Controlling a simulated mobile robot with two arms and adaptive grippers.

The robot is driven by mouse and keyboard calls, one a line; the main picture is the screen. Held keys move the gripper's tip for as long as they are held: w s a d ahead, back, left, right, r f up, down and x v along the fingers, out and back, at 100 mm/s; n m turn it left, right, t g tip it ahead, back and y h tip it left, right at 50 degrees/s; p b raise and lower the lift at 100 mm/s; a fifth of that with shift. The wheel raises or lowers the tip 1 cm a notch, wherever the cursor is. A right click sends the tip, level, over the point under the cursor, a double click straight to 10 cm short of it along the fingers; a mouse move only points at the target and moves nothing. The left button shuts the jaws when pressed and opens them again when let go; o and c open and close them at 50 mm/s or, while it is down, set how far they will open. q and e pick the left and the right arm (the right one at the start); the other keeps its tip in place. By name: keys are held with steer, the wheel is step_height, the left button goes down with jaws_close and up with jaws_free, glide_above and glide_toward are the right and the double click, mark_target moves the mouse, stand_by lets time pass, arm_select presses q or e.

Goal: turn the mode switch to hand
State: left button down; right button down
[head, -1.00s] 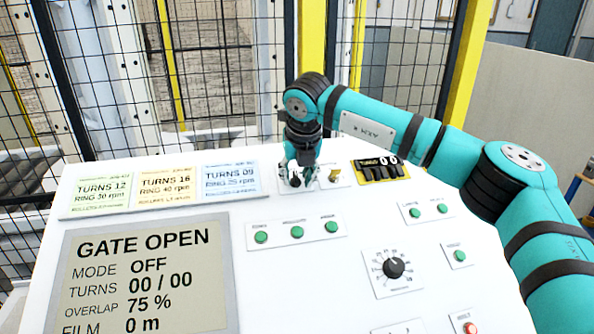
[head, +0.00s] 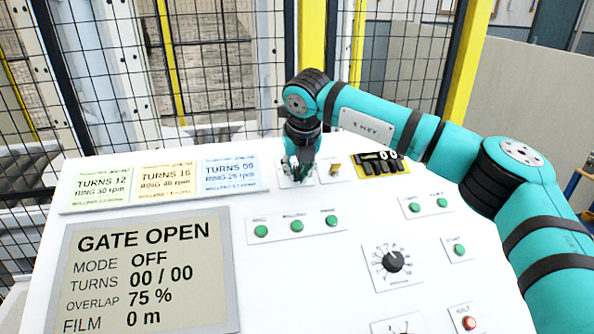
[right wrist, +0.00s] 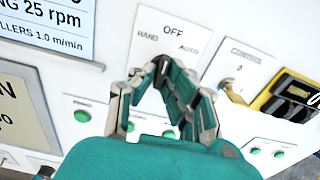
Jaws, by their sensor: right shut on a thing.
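The mode switch is a small black knob (right wrist: 163,66) on a white plate marked OFF at the top, HAND on the left and AUTO on the right. In the right wrist view, my right gripper (right wrist: 158,74) is shut on the knob, with a fingertip on either side of it. In the head view, my right gripper (head: 299,173) is at the plate, and its fingers hide most of the knob. The display (head: 150,272) reads GATE OPEN, MODE OFF. My left gripper is not in view.
A brass key switch (head: 334,169) and a black and yellow counter (head: 380,164) are close to the right of the gripper. Three recipe cards (head: 166,184) lie to the left. Green buttons (head: 297,226) and a black dial (head: 393,262) are nearer. A mesh fence (head: 210,60) stands behind.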

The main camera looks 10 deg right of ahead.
steer(key=shift+n+b, duration=0.75)
steer(key=shift+n, duration=0.35)
steer(key=shift+n+b, duration=0.35)
steer(key=shift+n, duration=0.45)
steer(key=shift+d+n, duration=0.1)
steer(key=shift+n, duration=1.1)
steer(key=shift+w+r+n+b, duration=0.1)
steer(key=shift+n+b, duration=0.3)
steer(key=shift+n, duration=1)
steer(key=c, duration=1.4)
jaws_free()
steer(key=shift+c, duration=0.2)
steer(key=v, duration=1.2)
